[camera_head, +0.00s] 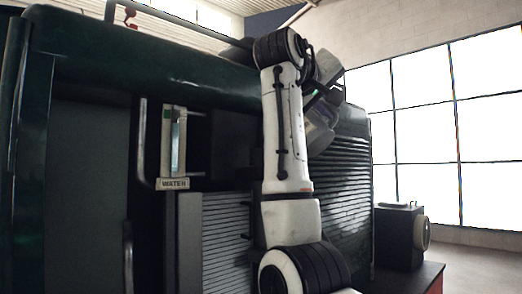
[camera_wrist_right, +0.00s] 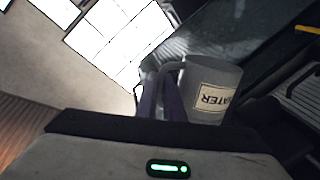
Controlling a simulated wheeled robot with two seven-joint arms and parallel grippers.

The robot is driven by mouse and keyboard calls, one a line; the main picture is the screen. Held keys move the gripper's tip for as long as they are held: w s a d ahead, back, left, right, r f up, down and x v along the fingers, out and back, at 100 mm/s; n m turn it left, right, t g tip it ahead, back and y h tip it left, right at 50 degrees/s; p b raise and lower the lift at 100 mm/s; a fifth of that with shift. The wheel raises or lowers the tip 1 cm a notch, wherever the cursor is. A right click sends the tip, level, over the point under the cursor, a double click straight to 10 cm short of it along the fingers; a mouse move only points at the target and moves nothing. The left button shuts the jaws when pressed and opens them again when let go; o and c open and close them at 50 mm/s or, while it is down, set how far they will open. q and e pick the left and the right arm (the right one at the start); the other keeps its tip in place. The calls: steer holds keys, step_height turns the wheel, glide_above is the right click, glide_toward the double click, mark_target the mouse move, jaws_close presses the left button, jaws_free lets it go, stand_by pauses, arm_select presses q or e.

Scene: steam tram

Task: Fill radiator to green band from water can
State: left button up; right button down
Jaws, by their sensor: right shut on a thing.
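The grey water can (camera_wrist_right: 210,88), with a "WATER" label, shows in the right wrist view, tilted in the picture. My right gripper (camera_wrist_right: 163,98) is shut on its handle (camera_wrist_right: 172,72). In the head view my right arm rises across the middle, and its wrist end is high in front of the dark body, partly hidden behind the arm. The radiator's water gauge (camera_head: 178,142), a pale upright strip above a "WATER" plate (camera_head: 173,183), is left of the arm. My left gripper is not in view.
A dark green rounded tank edge (camera_head: 150,55) runs along the top. Ribbed grey panels (camera_head: 225,240) stand below the gauge and right of the arm. A curved pipe (camera_head: 140,140) is beside the gauge. A dark lamp-like box (camera_head: 398,237) sits at lower right, before bright windows (camera_head: 430,110).

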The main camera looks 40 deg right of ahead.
steer(key=shift+f, duration=0.1)
steer(key=shift+s+f+b, duration=0.15)
steer(key=shift+f+b, duration=0.25)
steer(key=shift+b, duration=0.1)
steer(key=shift+r, duration=0.15)
stand_by(0.5)
steer(key=shift+w+r+p, duration=0.2)
steer(key=shift+r+p, duration=0.65)
steer(key=shift+p, duration=0.2)
steer(key=shift+f, duration=0.15)
steer(key=shift+s+f+b, duration=0.1)
steer(key=shift+f+b, duration=0.35)
steer(key=shift+b, duration=0.15)
